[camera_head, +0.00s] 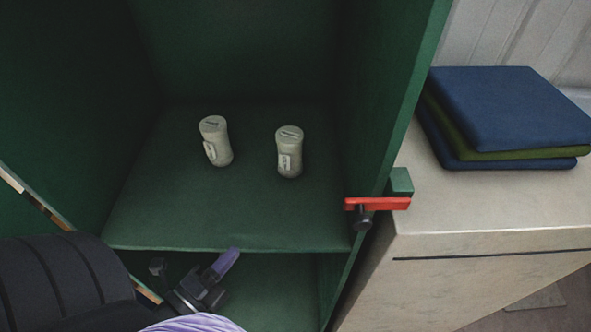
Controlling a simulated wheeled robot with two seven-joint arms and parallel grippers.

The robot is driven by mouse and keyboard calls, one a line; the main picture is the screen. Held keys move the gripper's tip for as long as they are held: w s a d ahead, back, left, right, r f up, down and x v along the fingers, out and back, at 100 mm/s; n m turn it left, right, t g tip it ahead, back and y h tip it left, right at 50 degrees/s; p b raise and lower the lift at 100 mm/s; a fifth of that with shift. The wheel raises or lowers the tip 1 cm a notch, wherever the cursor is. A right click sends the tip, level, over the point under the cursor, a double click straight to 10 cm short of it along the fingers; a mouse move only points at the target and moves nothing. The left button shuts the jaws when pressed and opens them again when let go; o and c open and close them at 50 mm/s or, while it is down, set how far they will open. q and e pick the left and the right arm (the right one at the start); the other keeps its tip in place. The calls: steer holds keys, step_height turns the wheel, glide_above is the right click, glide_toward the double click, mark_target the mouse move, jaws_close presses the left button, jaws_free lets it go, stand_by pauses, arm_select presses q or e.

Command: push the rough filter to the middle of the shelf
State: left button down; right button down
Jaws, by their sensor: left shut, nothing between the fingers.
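Two small pale cylindrical canisters stand on the green shelf (150,215). The left canister (217,141) and the right canister (289,152) each have a lid with a dark slot and a white label on the side. I cannot read the labels, so I cannot tell which one is the rough filter. They stand apart, toward the back half of the shelf. My left gripper (232,254) is shut and empty, its purple tip at the shelf's front edge, below and apart from both canisters. My right gripper is not in view.
Green cabinet walls close in the shelf on both sides and at the back. A red latch handle (376,204) sticks out at the right front edge. Folded blue and green cloths (510,115) lie on a pale counter (480,207) at right. The shelf's front half is clear.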

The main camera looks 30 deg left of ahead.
arm_select(q)
glide_toward(282, 166)
steer(key=w+d, duration=0.1)
steer(key=d, duration=0.1)
steer(key=w+d, duration=0.1)
steer(key=d, duration=0.1)
steer(key=w+d, duration=0.2)
steer(key=shift+w, duration=0.1)
steer(key=w+a+b, duration=0.1)
steer(key=w+a, duration=0.1)
steer(key=w, duration=0.1)
steer(key=shift+a, duration=0.1)
steer(key=shift+w+a, duration=0.2)
steer(key=shift+w, duration=0.05)
steer(key=shift+w+a+f+b, duration=0.15)
steer(key=shift+w+a+b, duration=0.85)
steer(key=shift+w, duration=0.2)
steer(key=shift+w+a, duration=0.3)
steer(key=shift+r, duration=0.2)
